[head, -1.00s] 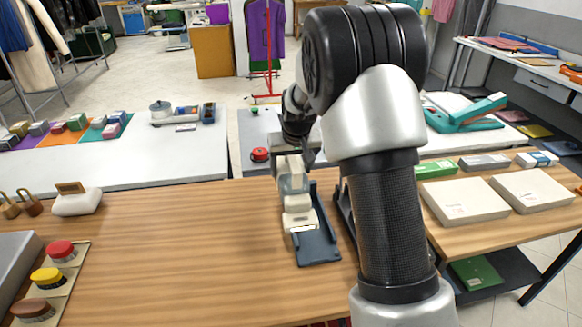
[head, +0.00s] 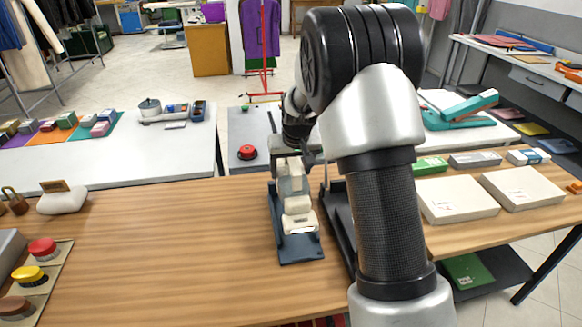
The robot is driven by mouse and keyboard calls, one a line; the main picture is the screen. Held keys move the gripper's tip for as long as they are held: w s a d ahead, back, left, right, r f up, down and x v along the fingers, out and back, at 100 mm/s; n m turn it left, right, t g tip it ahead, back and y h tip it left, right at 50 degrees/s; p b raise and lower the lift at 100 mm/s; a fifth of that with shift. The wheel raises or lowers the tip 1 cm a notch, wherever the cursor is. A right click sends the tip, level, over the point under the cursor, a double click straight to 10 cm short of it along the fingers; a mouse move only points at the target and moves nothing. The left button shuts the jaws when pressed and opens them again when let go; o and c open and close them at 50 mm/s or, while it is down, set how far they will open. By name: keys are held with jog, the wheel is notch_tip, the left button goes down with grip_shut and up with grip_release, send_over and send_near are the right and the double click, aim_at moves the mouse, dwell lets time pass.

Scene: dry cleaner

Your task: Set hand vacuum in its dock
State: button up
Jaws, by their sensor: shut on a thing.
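The hand vacuum (head: 298,222) is cream with a greyish, partly clear section at its far end. My gripper (head: 291,168) is shut on it near that far end; the arm partly hides the fingers. The dark blue dock (head: 302,256) lies on the wooden counter. The vacuum is over the dock, roughly lined up between its sides, with the dock's front part bare. I cannot tell whether the vacuum rests on the dock or is slightly above it.
A dark tray-like stand (head: 338,222) is close to the dock's right, partly behind my arm. Pale boxes (head: 457,199) lie farther right. Red, yellow and brown buttons (head: 30,275) and a cream block (head: 62,202) are at left. The counter's middle is clear.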

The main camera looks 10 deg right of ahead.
jog(key=shift+w+f+b, duration=0.1)
jog(key=shift+f+b, duration=2.55)
jog(key=shift+f, duration=1.65)
jog(key=shift+f+b, duration=0.3)
jog(key=o, duration=1.2)
jog(key=shift+c, duration=0.2)
jog(key=shift+f, duration=0.1)
